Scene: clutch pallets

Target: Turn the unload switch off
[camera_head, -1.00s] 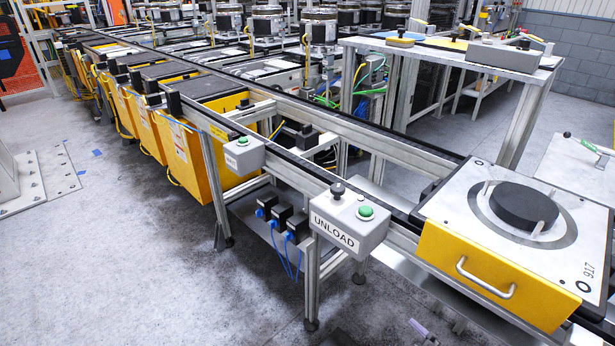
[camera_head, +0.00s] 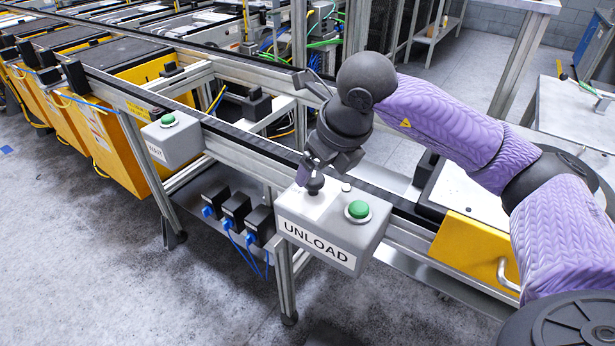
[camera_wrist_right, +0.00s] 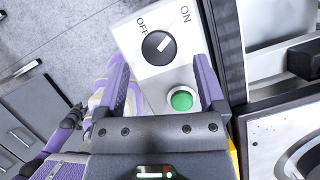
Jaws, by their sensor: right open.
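The grey UNLOAD box (camera_head: 330,232) is mounted on the front rail of the conveyor line. It carries a black unload switch knob (camera_head: 315,186) and a green button (camera_head: 358,209). In the right wrist view the round black knob (camera_wrist_right: 158,47) sits between OFF and ON labels, and its white mark points up and right, toward ON. My right gripper (camera_head: 313,172) is just above the knob. In the right wrist view its two purple fingers are open, one on each side of the knob and apart from it. My left gripper is not identifiable in these views.
A second grey box with a green button (camera_head: 168,119) is farther along the rail at left. A pallet with a yellow front (camera_head: 472,250) stands right of the UNLOAD box, partly behind my right arm. The floor in front at left is clear.

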